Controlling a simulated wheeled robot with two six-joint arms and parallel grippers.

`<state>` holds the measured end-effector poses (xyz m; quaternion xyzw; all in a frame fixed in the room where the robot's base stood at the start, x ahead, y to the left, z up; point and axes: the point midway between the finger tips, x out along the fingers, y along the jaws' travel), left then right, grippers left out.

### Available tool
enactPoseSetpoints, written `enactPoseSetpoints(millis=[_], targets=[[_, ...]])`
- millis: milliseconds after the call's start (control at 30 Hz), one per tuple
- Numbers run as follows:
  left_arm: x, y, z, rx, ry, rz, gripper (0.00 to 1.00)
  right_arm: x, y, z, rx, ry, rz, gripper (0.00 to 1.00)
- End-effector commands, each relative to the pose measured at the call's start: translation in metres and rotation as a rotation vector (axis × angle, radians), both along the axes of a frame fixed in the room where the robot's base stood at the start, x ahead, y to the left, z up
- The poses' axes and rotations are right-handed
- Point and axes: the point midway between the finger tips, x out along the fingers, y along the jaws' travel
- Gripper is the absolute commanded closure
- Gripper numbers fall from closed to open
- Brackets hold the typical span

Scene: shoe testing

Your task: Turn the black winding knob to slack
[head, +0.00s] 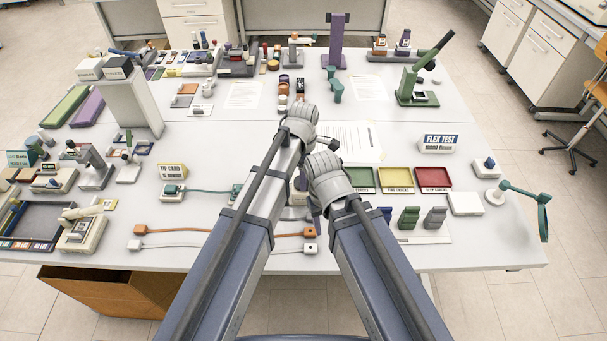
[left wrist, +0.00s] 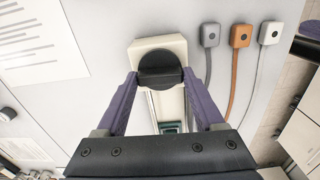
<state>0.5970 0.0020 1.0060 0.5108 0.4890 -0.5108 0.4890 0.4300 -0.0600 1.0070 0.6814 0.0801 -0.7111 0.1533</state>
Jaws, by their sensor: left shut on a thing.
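The black winding knob (left wrist: 160,62) sits on a cream block (left wrist: 145,44) in the left wrist view. My left gripper (left wrist: 160,77) has its two purple fingers at the knob's two sides and is shut on it. The knob's near side shows a dark rounded face. In the head view my forearms cover most of this spot, and the knob is hidden there. The fingers of my right gripper cannot be made out; only its arm shows, close beside the left arm.
Grey, orange (left wrist: 241,36) and white (left wrist: 270,33) cable plugs lie beside the block. Green, amber and red trays (head: 433,178) stand right of my arms. A tip card sign (head: 172,171) stands to the left. Papers lie behind my arms, and the table is crowded around its edges.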

Motion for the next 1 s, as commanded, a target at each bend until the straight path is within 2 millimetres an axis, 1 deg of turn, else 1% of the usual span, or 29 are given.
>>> enactPoseSetpoints(millis=[200, 667, 700, 933, 967, 1000], targets=[[-0.0003, 0.0000, -0.0001, 0.000, 0.001, 0.049, 0.86, 0.0000, 0.0000, -0.0001, 0.000, 0.000, 0.000, 0.50], [-0.0002, 0.0002, -0.0001, 0.000, 0.001, 0.063, 0.85, 0.0000, 0.0000, -0.0001, 0.000, 0.000, 0.000, 0.50], [-0.0002, 0.0002, -0.0001, 0.000, 0.001, 0.063, 0.29, 0.0000, 0.0000, -0.0001, 0.000, 0.000, 0.000, 0.50], [-0.0002, 0.0001, 0.0000, 0.000, 0.000, 0.061, 0.03, 0.0000, 0.0000, 0.0000, 0.000, 0.000, 0.000, 0.50], [-0.0002, 0.0001, 0.0000, 0.000, 0.000, 0.060, 0.00, 0.0000, 0.0000, 0.0000, 0.000, 0.000, 0.000, 0.50], [-0.0001, 0.0001, 0.0000, 0.000, 0.000, 0.060, 0.00, 0.0000, 0.0000, 0.0000, 0.000, 0.000, 0.000, 0.50]])
